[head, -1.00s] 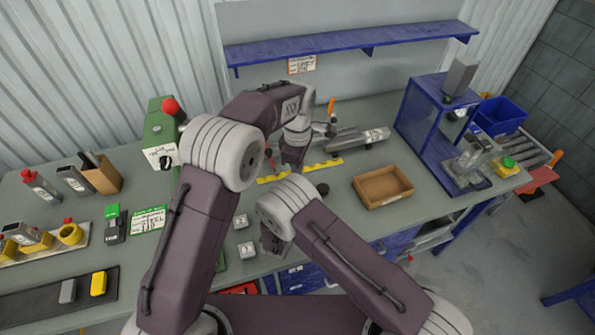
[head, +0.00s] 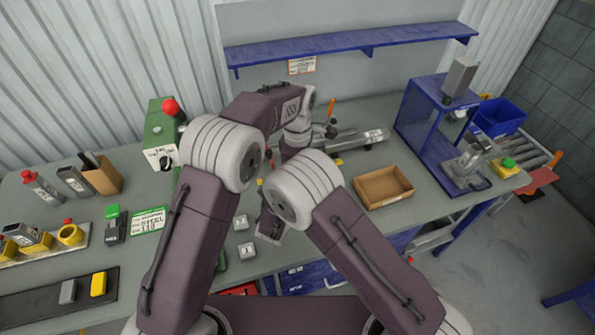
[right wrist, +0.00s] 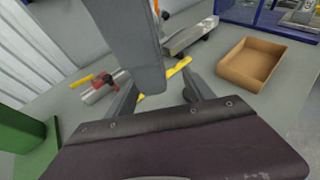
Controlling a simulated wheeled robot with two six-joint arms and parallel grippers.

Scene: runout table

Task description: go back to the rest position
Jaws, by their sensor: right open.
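My right arm comes in from the right in the head view and bends over the table's front edge. Its gripper (head: 268,228) hangs low near two small pale blocks, partly hidden by the arm. In the right wrist view the right gripper's fingers (right wrist: 161,90) stand apart with nothing between them. My left arm reaches from the left across the table, its wrist above the middle. The left gripper's jaws are hidden behind my right arm in the head view.
A brown tray (head: 383,187) lies right of my right arm. A green machine with a red knob (head: 171,107) stands left of my left arm. A blue frame (head: 423,122) stands at the right. A long metal piece (right wrist: 190,35) and yellow strip (right wrist: 177,74) lie ahead.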

